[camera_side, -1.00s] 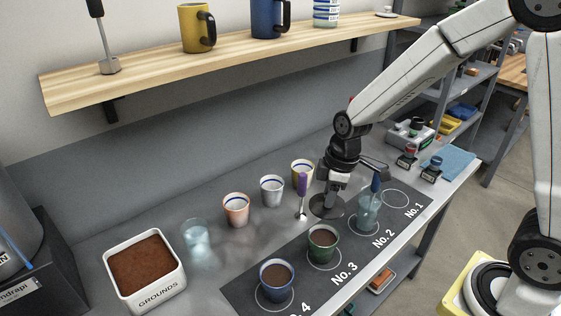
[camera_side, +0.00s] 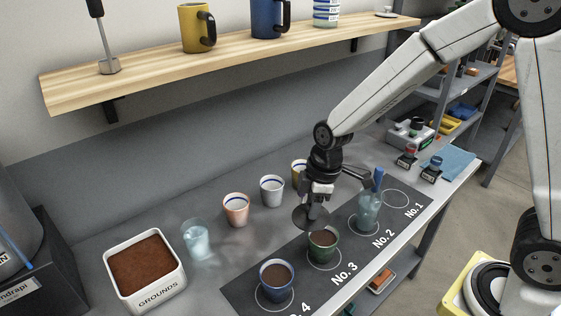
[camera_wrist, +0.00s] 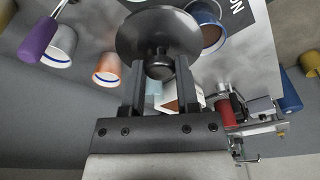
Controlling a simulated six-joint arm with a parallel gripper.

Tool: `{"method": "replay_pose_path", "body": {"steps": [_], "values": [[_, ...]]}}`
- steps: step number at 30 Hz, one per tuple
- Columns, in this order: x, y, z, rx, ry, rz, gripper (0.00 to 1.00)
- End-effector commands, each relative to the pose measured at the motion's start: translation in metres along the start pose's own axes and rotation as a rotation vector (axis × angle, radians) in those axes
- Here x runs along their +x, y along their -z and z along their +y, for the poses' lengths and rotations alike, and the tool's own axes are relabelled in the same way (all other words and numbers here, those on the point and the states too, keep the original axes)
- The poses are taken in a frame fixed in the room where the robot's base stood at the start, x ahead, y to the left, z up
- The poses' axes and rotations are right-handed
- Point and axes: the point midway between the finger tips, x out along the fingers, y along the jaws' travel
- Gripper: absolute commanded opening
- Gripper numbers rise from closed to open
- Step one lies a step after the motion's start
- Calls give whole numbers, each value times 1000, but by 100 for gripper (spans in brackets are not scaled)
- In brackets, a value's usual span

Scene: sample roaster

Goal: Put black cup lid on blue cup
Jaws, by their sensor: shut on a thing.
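My gripper (camera_side: 317,192) is shut on the knob of the black cup lid (camera_side: 312,219), a dark round disc that looks tilted. In the wrist view the jaws of my gripper (camera_wrist: 160,85) hold the knob below the lid's disc (camera_wrist: 158,35). The lid hangs in the air just behind and above the green cup. The blue cup (camera_side: 263,284) stands on the No. 4 circle at the front left, open, with brown contents. The lid is apart from the blue cup, to its upper right in the side view.
The green cup (camera_side: 323,252) stands on the No. 3 circle, and a glass (camera_side: 368,212) with a blue-handled tool is near No. 2. Several small cups, including a copper one (camera_side: 236,212), line the back. A grounds bin (camera_side: 157,295) stands left. A shelf (camera_side: 230,55) runs above.

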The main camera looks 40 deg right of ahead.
Motion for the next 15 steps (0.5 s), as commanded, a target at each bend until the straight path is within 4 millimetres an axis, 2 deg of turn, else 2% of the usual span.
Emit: {"method": "replay_pose_path", "body": {"steps": [6,15], "values": [[16,40,-33,-167,24,0,0],[31,74,-69,-321,46,0,0]]}}
